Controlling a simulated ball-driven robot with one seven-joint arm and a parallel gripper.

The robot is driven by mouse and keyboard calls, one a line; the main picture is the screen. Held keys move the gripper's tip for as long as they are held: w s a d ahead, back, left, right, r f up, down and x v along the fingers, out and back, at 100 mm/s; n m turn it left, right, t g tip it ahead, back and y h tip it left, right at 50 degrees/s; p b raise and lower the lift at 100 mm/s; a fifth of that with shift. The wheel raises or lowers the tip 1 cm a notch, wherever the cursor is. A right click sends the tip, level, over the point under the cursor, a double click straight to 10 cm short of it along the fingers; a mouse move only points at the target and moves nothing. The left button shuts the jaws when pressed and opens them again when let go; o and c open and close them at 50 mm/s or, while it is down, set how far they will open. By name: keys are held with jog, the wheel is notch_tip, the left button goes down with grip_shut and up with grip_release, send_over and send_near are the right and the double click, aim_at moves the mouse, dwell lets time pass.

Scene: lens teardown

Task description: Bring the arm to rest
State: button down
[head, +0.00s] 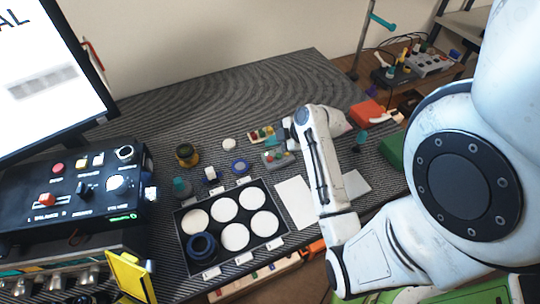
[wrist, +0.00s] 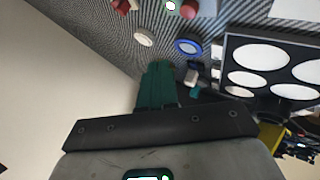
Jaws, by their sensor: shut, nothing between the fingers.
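My gripper (wrist: 155,72) shows in the wrist view as green fingers held together, with nothing between them. In the head view my white arm reaches over the right part of the dark ridged mat and bends at the raised joint. The fingers there are too small and too hidden by the arm to make out. In the wrist view a white disc (wrist: 144,38) and a blue ring (wrist: 188,47) lie beyond the fingers, apart from them in the picture. I cannot tell the fingers' height above the mat.
A black tray (head: 181,238) with white round pads and a dark ring stands front centre. A control box (head: 75,205) and monitor (head: 55,80) stand left. An amber-banded lens part (head: 187,155) and small parts lie mid-mat. A green block (head: 393,150) is right. The mat's back is clear.

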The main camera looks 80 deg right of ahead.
jog(key=shift+f, duration=0.1)
dwell(0.7)
